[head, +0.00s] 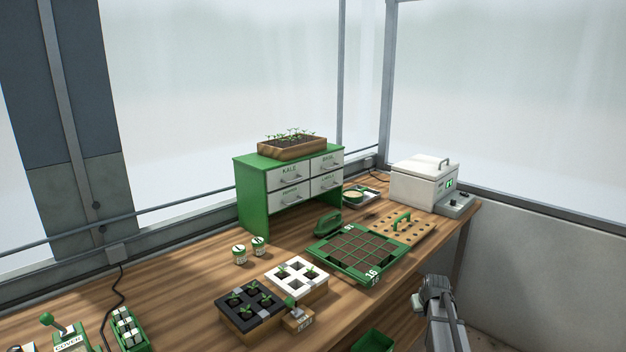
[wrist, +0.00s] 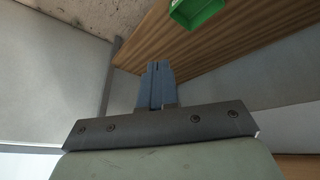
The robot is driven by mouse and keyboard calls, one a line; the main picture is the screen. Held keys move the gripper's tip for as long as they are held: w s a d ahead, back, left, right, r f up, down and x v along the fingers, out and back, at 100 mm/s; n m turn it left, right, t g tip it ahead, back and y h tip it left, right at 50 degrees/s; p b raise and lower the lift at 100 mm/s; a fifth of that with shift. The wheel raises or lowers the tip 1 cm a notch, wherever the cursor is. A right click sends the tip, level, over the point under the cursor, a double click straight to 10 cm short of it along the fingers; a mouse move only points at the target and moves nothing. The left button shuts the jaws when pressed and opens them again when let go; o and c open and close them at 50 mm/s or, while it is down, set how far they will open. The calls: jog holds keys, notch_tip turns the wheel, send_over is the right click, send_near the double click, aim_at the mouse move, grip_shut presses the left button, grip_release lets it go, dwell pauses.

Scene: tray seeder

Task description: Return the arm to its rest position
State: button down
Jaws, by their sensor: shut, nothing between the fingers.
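My gripper (wrist: 158,68) shows in the wrist view with its two fingers together and nothing between them. It is in free space, apart from the wooden bench (wrist: 215,38), whose edge lies beyond the fingertips. In the head view my arm stands at the lower right, in front of the bench's front edge; the fingertips cannot be made out there.
On the bench (head: 170,290) stand a green seed tray (head: 318,255), a wooden peg board (head: 428,231), a green drawer cabinet (head: 252,197), a white lidded box (head: 412,186), and black (head: 233,317) and white (head: 319,283) pot holders. A green bin (head: 372,341) sits low at the front.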

jog(key=s+a+f+g, duration=0.2)
jog(key=s+a+f, duration=0.2)
jog(key=s+f, duration=0.4)
jog(key=s+a+f+g+y, duration=0.15)
jog(key=s+a+f, duration=0.25)
jog(key=s+f, duration=0.4)
jog(key=s+a+f+g, duration=0.2)
jog(key=s+a+f, duration=0.3)
jog(key=s+f, duration=0.3)
jog(key=s+a+f+g, duration=0.2)
jog(key=s+f, duration=0.1)
jog(key=s, duration=0.8)
jog(key=s+a+f+g, duration=0.2)
jog(key=s, duration=0.9)
jog(key=s+a+f+g, duration=0.2)
jog(key=s+f, duration=0.1)
jog(key=s, duration=0.8)
jog(key=shift+s+a+f+m+g, duration=0.2)
jog(key=shift+s+f+m+g, duration=0.1)
jog(key=shift+m+g, duration=0.1)
